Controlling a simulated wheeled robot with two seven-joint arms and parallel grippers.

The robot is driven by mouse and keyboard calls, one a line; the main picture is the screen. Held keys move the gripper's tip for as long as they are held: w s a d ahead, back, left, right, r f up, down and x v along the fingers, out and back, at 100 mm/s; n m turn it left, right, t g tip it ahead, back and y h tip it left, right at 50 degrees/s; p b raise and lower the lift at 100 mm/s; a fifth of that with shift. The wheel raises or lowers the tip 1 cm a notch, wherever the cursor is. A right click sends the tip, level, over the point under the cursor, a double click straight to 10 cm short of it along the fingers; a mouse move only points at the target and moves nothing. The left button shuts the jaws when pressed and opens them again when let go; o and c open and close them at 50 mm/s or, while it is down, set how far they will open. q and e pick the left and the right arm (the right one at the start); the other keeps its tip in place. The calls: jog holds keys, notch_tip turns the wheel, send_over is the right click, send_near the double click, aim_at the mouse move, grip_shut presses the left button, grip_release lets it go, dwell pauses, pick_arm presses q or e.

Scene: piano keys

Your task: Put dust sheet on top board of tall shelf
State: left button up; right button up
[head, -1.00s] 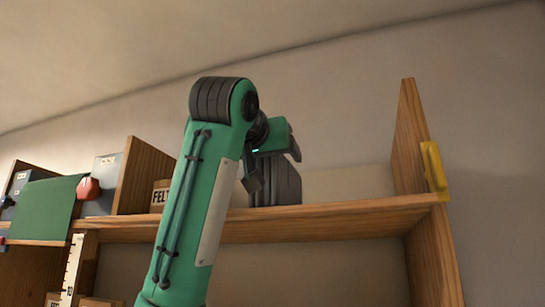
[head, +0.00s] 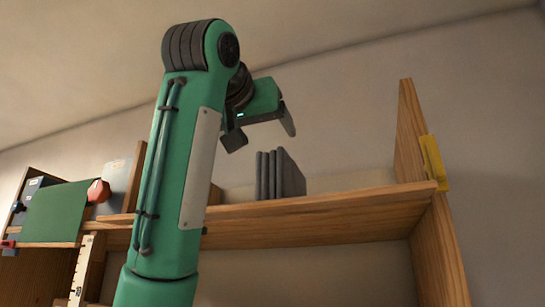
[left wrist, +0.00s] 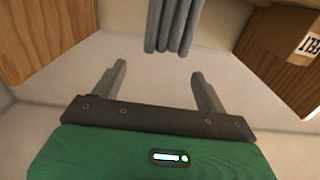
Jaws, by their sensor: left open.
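The dust sheet, a dark grey folded bundle (head: 288,173), stands upright on the top board (head: 330,208) of the tall wooden shelf. It also shows at the top of the left wrist view (left wrist: 172,25), beyond the fingers. My left gripper (head: 263,134) is open and empty, above and slightly left of the bundle, with a visible gap between them. Its two spread fingers show in the left wrist view (left wrist: 158,72) with nothing between them. My right gripper is not in view.
The shelf's right upright (head: 411,135) carries a yellow bracket-like piece (head: 434,163). At left are a green panel (head: 55,212), a red knob (head: 98,191) and grey boxes. The board is clear between bundle and right upright. My left arm hides part of the shelf.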

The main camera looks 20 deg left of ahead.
pick_arm(q)
jog(key=s+b, duration=0.1)
jog(key=s, duration=0.2)
jog(key=shift+s, duration=0.4)
jog(key=shift+a, duration=0.1)
